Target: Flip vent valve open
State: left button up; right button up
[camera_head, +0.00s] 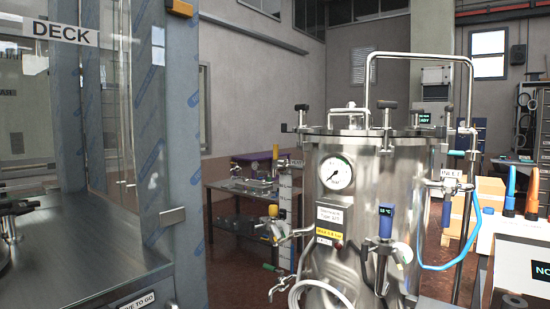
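A steel pressure vessel (372,190) with a round dial gauge (336,172) stands right of centre. Several small valves and fittings sit on and around it. A dark-handled fitting (301,108) stands at the lid's left edge, and a black T-shaped handle (387,104) stands at the lid's front. A yellow-capped fitting (272,211) and a green-handled tap (274,268) are on the left side piping. A valve with a blue hose is beside the INLET label (451,175). I cannot tell which is the vent valve. Neither gripper is in view.
A framed cabinet with a steel deck (85,250) fills the left. A low table (250,188) with equipment stands behind. A blue hose (445,268) loops at the right, near a white unit (518,235) with orange and blue upright items. Cardboard boxes (488,195) stand behind.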

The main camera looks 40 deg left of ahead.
aim_at(276, 167)
jog(key=u, duration=2.25)
jog(key=i+u, duration=0.2)
jog(key=i+l, duration=0.25)
jog(key=i, duration=0.25)
jog(key=i+l, duration=0.2)
jog(key=i, duration=0.35)
